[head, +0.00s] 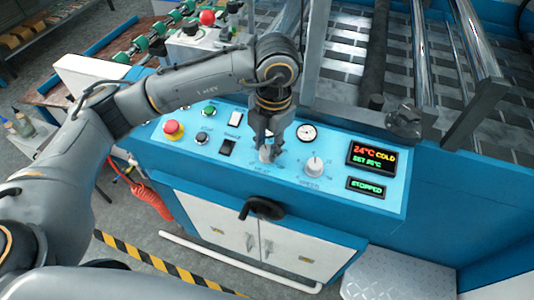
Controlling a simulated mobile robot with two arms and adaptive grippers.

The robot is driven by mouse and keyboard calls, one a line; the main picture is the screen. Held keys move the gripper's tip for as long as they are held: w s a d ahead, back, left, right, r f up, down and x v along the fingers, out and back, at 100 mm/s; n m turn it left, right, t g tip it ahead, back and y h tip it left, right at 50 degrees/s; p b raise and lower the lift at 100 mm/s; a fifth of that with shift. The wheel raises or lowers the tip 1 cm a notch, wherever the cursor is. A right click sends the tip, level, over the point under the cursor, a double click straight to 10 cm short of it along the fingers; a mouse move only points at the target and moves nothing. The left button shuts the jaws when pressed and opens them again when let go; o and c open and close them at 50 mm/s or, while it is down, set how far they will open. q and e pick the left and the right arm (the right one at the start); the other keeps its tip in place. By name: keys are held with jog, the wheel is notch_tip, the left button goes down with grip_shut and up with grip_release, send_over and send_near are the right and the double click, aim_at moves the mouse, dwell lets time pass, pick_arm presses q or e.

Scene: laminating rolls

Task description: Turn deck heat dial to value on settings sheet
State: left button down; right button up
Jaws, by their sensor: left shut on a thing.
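My left gripper (268,146) reaches down over the blue control panel (385,215) and is shut on the heat dial (267,154). The dial is a light knob, mostly covered by the fingers, and its pointer and scale cannot be read. The red and green display (371,158) right of it reads 24°C COLD and a SET value that looks like 85°C. The settings sheet is not in view. My right gripper is not in view.
The speed dial (314,165) stands close on the right of my left gripper, with a round gauge (307,133) behind it. A red emergency button (173,129) is on the left. A black handle (262,207) juts out below the panel.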

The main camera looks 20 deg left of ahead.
pick_arm(q)
jog(key=m+b, duration=0.1)
jog(key=b, duration=0.1)
jog(key=m+b, duration=0.2)
jog(key=m+y+b, duration=0.1)
jog(key=m+b, duration=0.1)
jog(key=shift+d+f+t, duration=0.15)
jog(key=shift+f+t, duration=0.1)
jog(key=shift+t, duration=0.05)
jog(key=shift+s+r+m+b, duration=0.1)
jog(key=shift+r+m+b, duration=0.05)
jog(key=shift+m+b, duration=1.1)
jog(key=c, duration=1)
grip_release()
jog(key=shift+r, duration=0.25)
notch_tip(320, 180, up, 11)
jog(key=s+d, duration=0.1)
jog(key=d, duration=0.1)
jog(key=shift+s+d+r, duration=0.15)
jog(key=shift+s, duration=0.05)
